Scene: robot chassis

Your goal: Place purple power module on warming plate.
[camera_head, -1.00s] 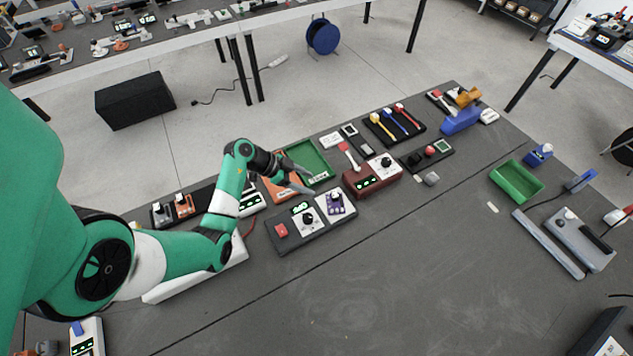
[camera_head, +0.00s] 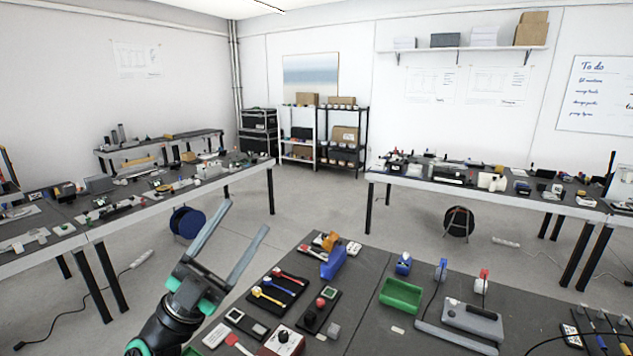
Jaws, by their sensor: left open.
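My left gripper (camera_head: 247,215) is open and empty. It is raised in the lower left of the head view, with its two long grey fingers spread and pointing up and right in the picture. The purple power module is outside the view now, and I do not see a warming plate that I can identify. A red box with a white dial (camera_head: 285,342) shows at the bottom edge, cut off. My right gripper is not in view.
The dark worktable holds a tray of coloured tools (camera_head: 278,290), a blue block (camera_head: 333,262), a green bin (camera_head: 402,295) and a grey device (camera_head: 472,318). Other benches, shelves and open floor lie behind. The table is fairly clear between the green bin and the bottom edge.

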